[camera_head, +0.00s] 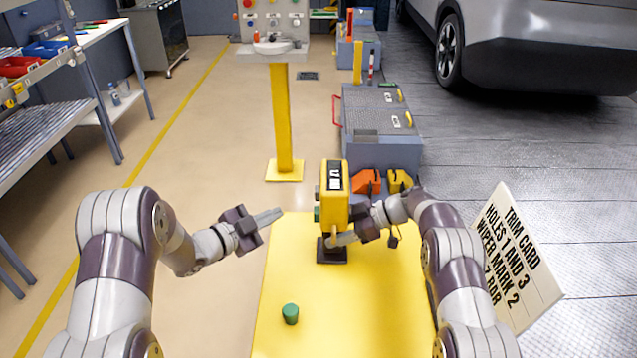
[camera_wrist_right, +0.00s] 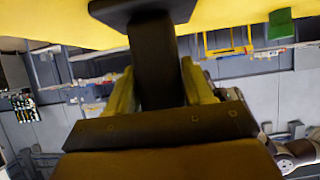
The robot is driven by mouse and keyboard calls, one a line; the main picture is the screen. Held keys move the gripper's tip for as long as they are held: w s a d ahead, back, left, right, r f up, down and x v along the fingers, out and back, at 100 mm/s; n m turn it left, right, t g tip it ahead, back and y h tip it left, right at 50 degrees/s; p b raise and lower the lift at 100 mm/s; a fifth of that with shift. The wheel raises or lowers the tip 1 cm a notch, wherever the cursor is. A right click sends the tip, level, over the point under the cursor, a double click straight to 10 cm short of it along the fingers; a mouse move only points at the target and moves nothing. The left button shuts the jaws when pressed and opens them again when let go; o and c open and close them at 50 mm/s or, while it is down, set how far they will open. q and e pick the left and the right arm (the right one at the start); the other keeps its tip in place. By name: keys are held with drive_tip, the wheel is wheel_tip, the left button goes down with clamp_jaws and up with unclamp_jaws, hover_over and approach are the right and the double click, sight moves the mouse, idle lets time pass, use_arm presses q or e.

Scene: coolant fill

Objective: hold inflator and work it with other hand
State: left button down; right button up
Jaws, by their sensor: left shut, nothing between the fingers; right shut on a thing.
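The inflator (camera_head: 335,208) is a yellow upright device with a dark display face, a dark neck and a dark foot. It is upright above the yellow table (camera_head: 300,270); I cannot tell whether its foot touches the table. Green parts show on its left side. My right gripper (camera_head: 345,238) is shut on its dark neck, just above the foot. In the right wrist view the dark neck (camera_wrist_right: 155,65) runs between my fingers to the foot (camera_wrist_right: 140,10). My left gripper (camera_head: 275,216) is shut and empty, left of the inflator and apart from it.
A green cap (camera_head: 290,314) stands on the near left of the table. A trim card (camera_head: 512,260) stands at the right. Orange (camera_head: 367,181) and yellow (camera_head: 399,180) items are behind the inflator, by a grey cabinet (camera_head: 380,125). A yellow post (camera_head: 281,120) stands beyond the table.

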idle(0.3)
drive_tip(key=o, duration=1)
